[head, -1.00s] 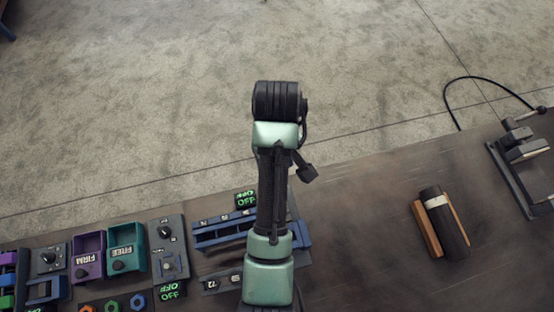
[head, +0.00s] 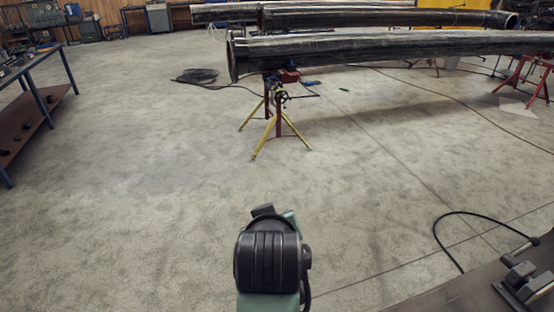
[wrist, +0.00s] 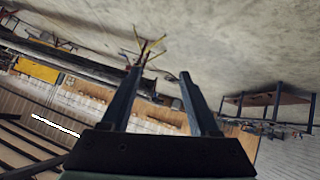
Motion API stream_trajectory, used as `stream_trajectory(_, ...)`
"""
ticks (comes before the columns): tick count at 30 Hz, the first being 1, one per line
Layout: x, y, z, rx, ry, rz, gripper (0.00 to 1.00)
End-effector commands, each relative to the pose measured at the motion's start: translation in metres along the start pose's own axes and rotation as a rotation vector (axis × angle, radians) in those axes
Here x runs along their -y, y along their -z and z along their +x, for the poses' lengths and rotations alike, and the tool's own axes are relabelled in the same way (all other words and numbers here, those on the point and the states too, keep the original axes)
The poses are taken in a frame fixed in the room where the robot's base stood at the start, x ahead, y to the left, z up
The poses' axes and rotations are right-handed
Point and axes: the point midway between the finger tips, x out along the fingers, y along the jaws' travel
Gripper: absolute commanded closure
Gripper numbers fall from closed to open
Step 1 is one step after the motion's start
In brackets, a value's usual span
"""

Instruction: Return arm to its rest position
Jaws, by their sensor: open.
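My arm (head: 268,262) rises at the bottom middle of the head view, with a black joint housing and pale green links. My gripper shows in the wrist view (wrist: 158,75), its two dark fingers apart with nothing between them. The wrist view is turned over, with the floor at the top and the far wall below. In the head view my gripper's fingers cannot be made out.
Long dark pipes (head: 390,48) lie across the back on a yellow-legged stand (head: 278,125). A blue-framed table (head: 40,95) stands at left. A bench corner (head: 470,292) with a clamp (head: 525,285) is at lower right. Open floor lies between.

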Motion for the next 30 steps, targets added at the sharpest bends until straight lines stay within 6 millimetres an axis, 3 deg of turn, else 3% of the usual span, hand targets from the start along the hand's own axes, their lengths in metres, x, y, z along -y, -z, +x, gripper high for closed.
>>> stream_trajectory(1,-0.014,0.03,-0.015,-0.133,-0.05,0.034,0.39)
stream_trajectory(3,-0.031,0.072,-0.045,-0.317,-0.107,0.079,0.39)
stream_trajectory(5,-0.044,0.104,-0.076,-0.474,-0.15,0.117,0.39)
stream_trajectory(9,-0.067,0.16,-0.165,-0.834,-0.223,0.191,0.39)
stream_trajectory(12,-0.076,0.182,-0.232,-1.071,-0.252,0.229,0.39)
stream_trajectory(15,-0.079,0.191,-0.289,-1.26,-0.266,0.253,0.39)
stream_trajectory(18,-0.078,0.192,-0.329,-1.39,-0.268,0.266,0.39)
stream_trajectory(22,-0.078,0.192,-0.354,-1.472,-0.268,0.272,0.39)
stream_trajectory(23,-0.078,0.192,-0.356,-1.479,-0.268,0.272,0.39)
stream_trajectory(25,-0.078,0.192,-0.358,-1.485,-0.267,0.273,0.5)
stream_trajectory(30,-0.078,0.192,-0.357,-1.482,-0.268,0.273,0.5)
